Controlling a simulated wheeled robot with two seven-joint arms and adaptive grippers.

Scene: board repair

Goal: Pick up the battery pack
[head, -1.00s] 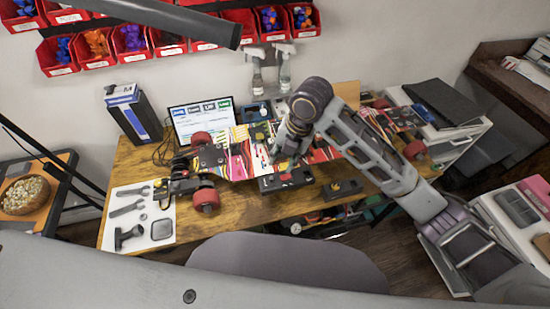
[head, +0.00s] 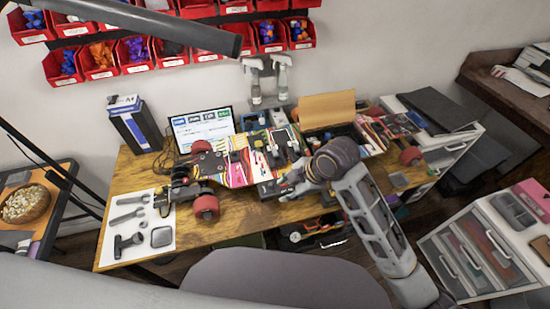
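The skateboard-like electric board (head: 240,165) lies upside down across the wooden table, its red wheels facing out and colourful wiring showing. A dark box with red marks (head: 269,189), which may be the battery pack, sits at the board's front edge. My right gripper (head: 288,186) is over the right side of this box, partly hiding it. Its fingers are small and blurred, so I cannot tell whether they are open or touching the box. My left gripper is not in view.
A white mat with tools (head: 137,212) lies on the table's left end. A monitor (head: 200,128) and a blue-black box (head: 135,125) stand behind. An open orange-lidded case (head: 327,110) and spray bottles (head: 283,76) are at the back. A chair (head: 285,280) stands in front.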

